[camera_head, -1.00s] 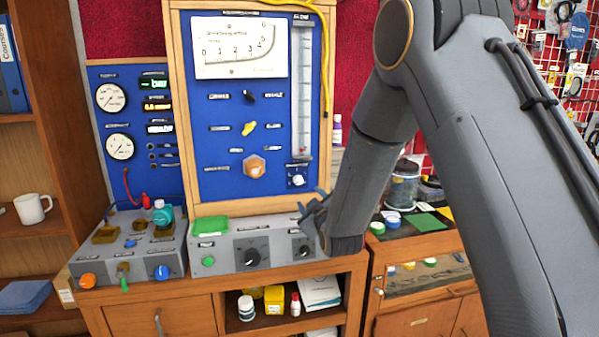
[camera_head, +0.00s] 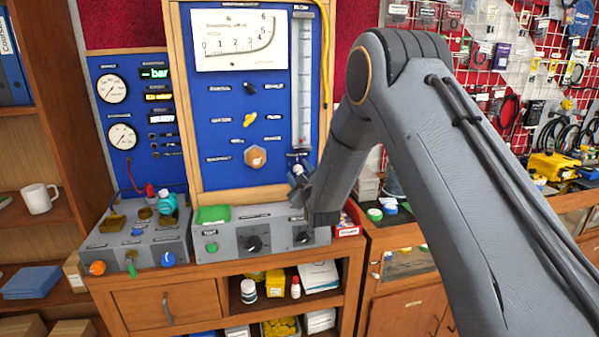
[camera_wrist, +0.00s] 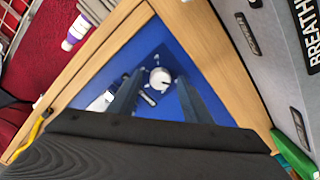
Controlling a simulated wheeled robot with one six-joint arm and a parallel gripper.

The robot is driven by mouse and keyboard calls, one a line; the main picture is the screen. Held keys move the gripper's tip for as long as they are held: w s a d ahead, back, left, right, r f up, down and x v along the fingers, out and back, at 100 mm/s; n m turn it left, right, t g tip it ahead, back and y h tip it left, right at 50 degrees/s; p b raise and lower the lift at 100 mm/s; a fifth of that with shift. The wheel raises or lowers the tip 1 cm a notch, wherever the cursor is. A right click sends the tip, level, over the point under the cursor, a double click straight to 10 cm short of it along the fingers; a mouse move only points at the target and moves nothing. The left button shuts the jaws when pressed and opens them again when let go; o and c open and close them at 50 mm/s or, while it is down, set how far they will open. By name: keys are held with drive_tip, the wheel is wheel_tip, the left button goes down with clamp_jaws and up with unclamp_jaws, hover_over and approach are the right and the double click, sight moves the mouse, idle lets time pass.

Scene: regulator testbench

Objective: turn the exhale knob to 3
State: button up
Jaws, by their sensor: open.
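A round white knob (camera_wrist: 160,78) with a dark pointer mark sits on the blue panel (camera_wrist: 150,50) in the wrist view. It shows between my two open fingers, and I see no contact. In the head view my gripper (camera_head: 300,178) is at the panel's lower right, below the clear flow tube, and covers much of that spot. The grey box (camera_head: 228,240) below carries a larger black knob (camera_head: 252,243) and a smaller black knob (camera_head: 303,238) at its right. No label reading exhale is legible, so I cannot tell which knob bears it.
The panel's wooden frame (camera_head: 240,194) runs close around my gripper. The grey box's top also shows in the wrist view (camera_wrist: 245,45), with a green piece (camera_wrist: 293,152). Left of it stands another grey box (camera_head: 140,250) with coloured knobs. Gauges (camera_head: 112,89) are on the left panel.

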drive_tip(key=shift+c, duration=0.6)
drive_tip(key=c, duration=0.9)
drive_tip(key=shift+c, duration=0.2)
